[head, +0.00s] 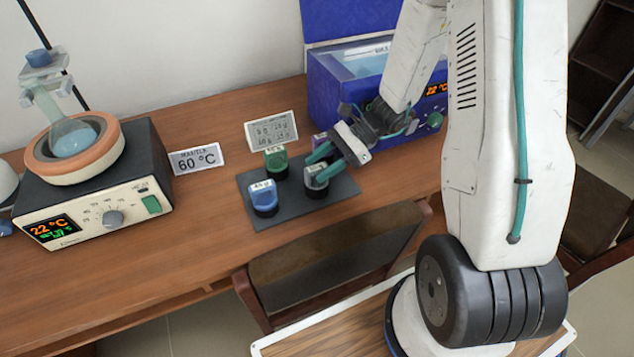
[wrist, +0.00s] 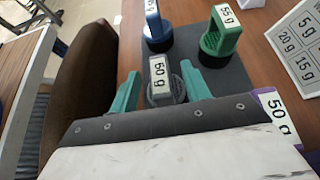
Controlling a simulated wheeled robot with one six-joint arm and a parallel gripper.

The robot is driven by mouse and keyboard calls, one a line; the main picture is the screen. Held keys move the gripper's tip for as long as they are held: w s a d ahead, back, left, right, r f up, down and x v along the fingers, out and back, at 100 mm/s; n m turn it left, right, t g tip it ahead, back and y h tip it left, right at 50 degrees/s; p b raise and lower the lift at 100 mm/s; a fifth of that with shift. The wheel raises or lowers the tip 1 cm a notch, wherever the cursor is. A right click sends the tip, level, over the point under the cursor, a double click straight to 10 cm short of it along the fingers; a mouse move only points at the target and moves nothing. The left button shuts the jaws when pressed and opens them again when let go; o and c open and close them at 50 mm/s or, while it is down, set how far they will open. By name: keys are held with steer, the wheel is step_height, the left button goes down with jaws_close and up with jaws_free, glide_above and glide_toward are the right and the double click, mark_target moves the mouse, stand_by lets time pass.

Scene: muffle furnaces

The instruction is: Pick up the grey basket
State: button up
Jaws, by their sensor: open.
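The grey basket (head: 316,188) carries a "60 g" label and stands on a dark mat (head: 342,190) on the wooden bench. In the wrist view the grey basket (wrist: 160,92) sits between the two teal fingers of my gripper (wrist: 159,72). My gripper (head: 317,163) is open, with one finger on each side of the basket's upright handle. I cannot tell whether either finger touches it. In the head view the fingers partly cover the basket's top.
A blue basket (head: 264,198) and a green basket (head: 276,163) share the mat. A purple one (head: 319,142) is mostly hidden behind my gripper. A card (head: 271,130), a heater (head: 95,185) and a blue bath (head: 345,95) stand around. A brown chair (head: 335,255) is in front.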

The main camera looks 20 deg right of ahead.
jaws_close()
